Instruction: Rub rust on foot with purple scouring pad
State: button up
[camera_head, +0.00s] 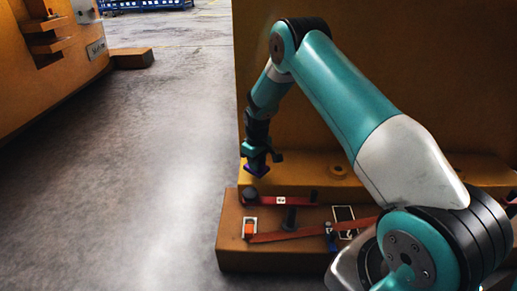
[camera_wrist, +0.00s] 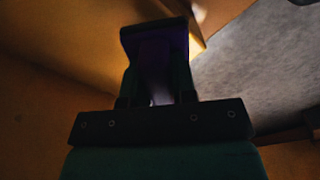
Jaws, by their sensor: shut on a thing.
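My gripper (camera_head: 257,163) is shut on the purple scouring pad (camera_head: 257,171), held pointing down at the left end of the casting's yellow foot (camera_head: 310,174). The pad is at or just above the foot; I cannot tell if it touches. In the wrist view the pad (camera_wrist: 162,42) shows dark purple between the fingers of my gripper (camera_wrist: 158,70), against a dim orange surface. I cannot make out a clear rust patch; the gripper and pad may hide it.
A lower orange-brown block (camera_head: 285,259) in front bears a red bar (camera_head: 275,201), an orange strap (camera_head: 305,232), a dark knob (camera_head: 250,194) and other small items. The tall casting wall (camera_head: 255,60) rises behind. Grey floor (camera_head: 150,160) is open to the left.

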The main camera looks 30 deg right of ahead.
jog(key=shift+d+r+p, duration=0.1)
jog(key=shift+r+p, duration=1.25)
jog(key=shift+r, duration=0.6)
